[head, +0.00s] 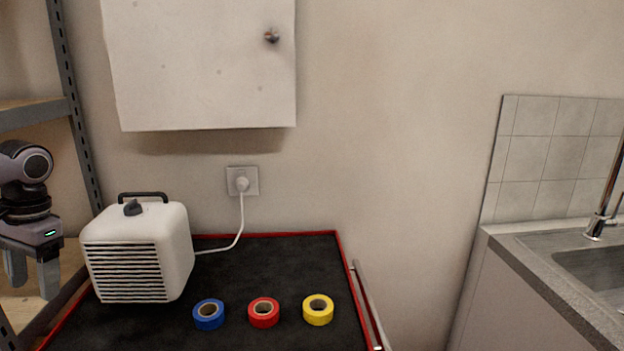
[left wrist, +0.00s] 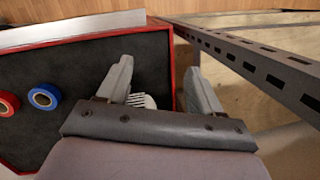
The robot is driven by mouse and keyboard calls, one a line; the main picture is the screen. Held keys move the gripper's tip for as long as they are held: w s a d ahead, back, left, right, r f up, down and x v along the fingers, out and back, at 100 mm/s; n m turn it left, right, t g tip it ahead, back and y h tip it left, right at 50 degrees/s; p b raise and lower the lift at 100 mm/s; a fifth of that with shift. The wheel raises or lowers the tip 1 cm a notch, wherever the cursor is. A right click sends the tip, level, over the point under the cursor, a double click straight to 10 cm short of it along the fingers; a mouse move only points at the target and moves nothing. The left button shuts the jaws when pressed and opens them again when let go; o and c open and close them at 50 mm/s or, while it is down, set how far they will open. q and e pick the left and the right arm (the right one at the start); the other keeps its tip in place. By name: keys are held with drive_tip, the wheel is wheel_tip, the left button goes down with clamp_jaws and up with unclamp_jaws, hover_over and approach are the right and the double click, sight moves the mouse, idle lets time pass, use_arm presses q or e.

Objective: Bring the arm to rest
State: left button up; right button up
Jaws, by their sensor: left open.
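My left gripper (head: 32,276) is at the far left of the head view, left of the white heater, with its fingers pointing down. Its two fingers are apart and nothing shows between them in the head view. In the left wrist view the gripper (left wrist: 160,85) is open, and a small white ribbed part of the heater (left wrist: 141,100) shows beyond the fingers. My right gripper is in neither view.
The heater (head: 137,252) stands on a black-topped, red-edged cart (head: 270,265), its cord running to a wall socket (head: 242,181). Blue (head: 209,314), red (head: 264,313) and yellow (head: 318,310) tape rolls lie in front. A metal shelf post (head: 76,110) rises beside my left arm.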

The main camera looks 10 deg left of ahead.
use_arm(q)
drive_tip(key=s+f+m+g, duration=0.1)
drive_tip(key=s+f, duration=0.7)
drive_tip(key=f, duration=0.3)
drive_tip(key=s+f+m+g, duration=0.1)
drive_tip(key=s+f, duration=0.7)
drive_tip(key=f, duration=0.2)
drive_tip(key=s+d+f+m+t, duration=0.1)
drive_tip(key=s+d+f, duration=0.1)
drive_tip(key=d+f, duration=0.25)
drive_tip(key=s+d+f+t, duration=0.1)
drive_tip(key=s+d+f, duration=0.2)
drive_tip(key=d+f, duration=0.15)
drive_tip(key=d+t+h, duration=0.1)
drive_tip(key=d+t, duration=0.1)
drive_tip(key=d, duration=0.9)
drive_tip(key=w+d+r+t, duration=0.2)
drive_tip(key=d+r, duration=0.1)
drive_tip(key=d, duration=0.3)
drive_tip(key=w+d+r+t, duration=0.2)
drive_tip(key=w+d+r, duration=0.1)
drive_tip(key=d, duration=0.3)
drive_tip(key=w+d+f+t+h, duration=0.2)
drive_tip(key=w+f+t, duration=0.4)
drive_tip(key=f, duration=0.3)
drive_tip(key=shift+d+f+t+h, duration=0.2)
drive_tip(key=shift+f+t+h, duration=0.1)
drive_tip(key=shift+f, duration=0.1)
